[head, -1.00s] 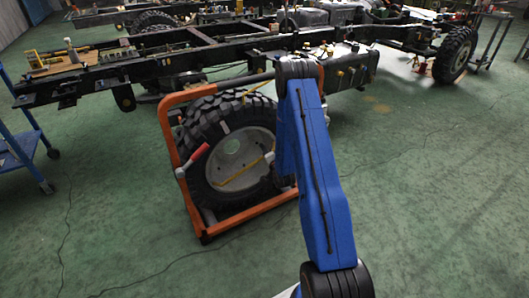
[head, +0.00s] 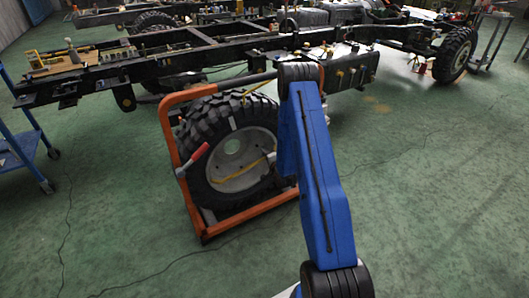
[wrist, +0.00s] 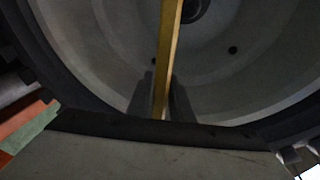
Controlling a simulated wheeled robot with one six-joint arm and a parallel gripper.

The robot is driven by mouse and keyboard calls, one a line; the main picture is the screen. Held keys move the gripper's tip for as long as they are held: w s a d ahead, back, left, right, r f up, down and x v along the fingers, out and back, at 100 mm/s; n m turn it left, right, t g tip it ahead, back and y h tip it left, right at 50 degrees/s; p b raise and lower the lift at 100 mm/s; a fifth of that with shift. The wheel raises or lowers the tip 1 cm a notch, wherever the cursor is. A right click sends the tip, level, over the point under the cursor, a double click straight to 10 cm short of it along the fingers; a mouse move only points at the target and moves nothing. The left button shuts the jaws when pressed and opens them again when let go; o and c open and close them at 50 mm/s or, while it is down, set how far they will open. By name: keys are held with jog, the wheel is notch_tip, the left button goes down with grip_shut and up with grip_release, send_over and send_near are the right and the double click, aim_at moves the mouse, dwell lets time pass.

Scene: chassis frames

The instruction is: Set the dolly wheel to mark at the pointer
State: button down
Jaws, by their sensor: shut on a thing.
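The dolly wheel (head: 205,140), a black tyre on a pale rim, stands in an orange dolly frame (head: 170,140) in the head view. A pale mark (head: 233,124) shows on the tyre's upper part. A yellow pointer (head: 261,87) is at the frame's top bar, to the right of the mark and apart from it. A yellow bar (head: 235,178) crosses the rim; it also shows in the wrist view (wrist: 170,45). My gripper (wrist: 160,110) is shut on this bar, one dark finger on each side. In the head view my blue arm hides part of the wheel's right side.
A red-handled lever (head: 194,156) sits at the dolly's left side. A long black truck chassis (head: 190,60) runs close behind the dolly. A blue cart (head: 25,150) stands at the far left. The green floor is clear at right and in front.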

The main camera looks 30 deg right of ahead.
notch_tip(320, 180, down, 2)
jog(key=shift+d+f+m+y, duration=0.2)
jog(key=shift+m+y, duration=0.1)
jog(key=shift+m, duration=0.4)
jog(key=shift+r, duration=0.1)
jog(key=c, duration=1.6)
grip_release()
jog(key=shift+s, duration=0.1)
jog(key=v, duration=1.7)
jog(key=shift+s+a+r, duration=0.1)
jog(key=shift+s, duration=0.05)
